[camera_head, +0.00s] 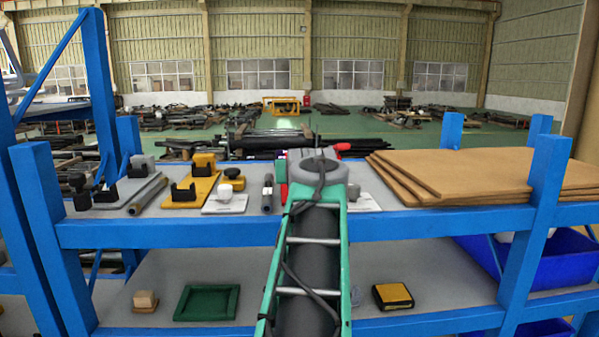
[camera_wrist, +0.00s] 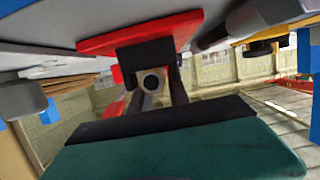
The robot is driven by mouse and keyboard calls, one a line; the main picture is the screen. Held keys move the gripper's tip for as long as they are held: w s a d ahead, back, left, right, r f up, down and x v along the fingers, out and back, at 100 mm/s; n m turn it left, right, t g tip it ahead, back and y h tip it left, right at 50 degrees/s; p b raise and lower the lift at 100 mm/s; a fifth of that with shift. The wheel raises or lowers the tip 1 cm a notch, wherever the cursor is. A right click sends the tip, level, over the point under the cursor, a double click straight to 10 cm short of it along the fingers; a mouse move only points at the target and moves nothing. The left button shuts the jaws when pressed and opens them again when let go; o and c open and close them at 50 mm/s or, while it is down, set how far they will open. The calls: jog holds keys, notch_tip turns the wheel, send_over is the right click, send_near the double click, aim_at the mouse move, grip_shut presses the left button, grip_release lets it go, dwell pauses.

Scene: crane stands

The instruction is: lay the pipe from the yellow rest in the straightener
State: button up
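The yellow rest (camera_head: 205,192) stands on the upper shelf, left of centre, with a black cradle that looks empty. My gripper is hidden in the head view behind my teal and grey arm, which reaches over the shelf. In the wrist view, a red base (camera_wrist: 185,28) with a black bracket (camera_wrist: 146,54) is straight ahead. A round pipe end (camera_wrist: 151,82) shows at this bracket, but I cannot tell whether the bracket or my gripper holds it. The finger gap is unclear. I cannot single out the straightener with certainty; my arm hides part of the shelf.
A white stand (camera_head: 225,205) and a dark pipe (camera_head: 267,194) lie between the yellow rest and my arm. Cardboard sheets (camera_head: 470,177) fill the right. Blue posts (camera_head: 547,180) flank the shelf.

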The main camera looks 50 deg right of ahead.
jog(key=o, duration=0.3)
jog(key=shift+f, duration=0.15)
jog(key=b+v, duration=0.2)
jog(key=v, duration=0.6)
jog(key=shift+d, duration=0.1)
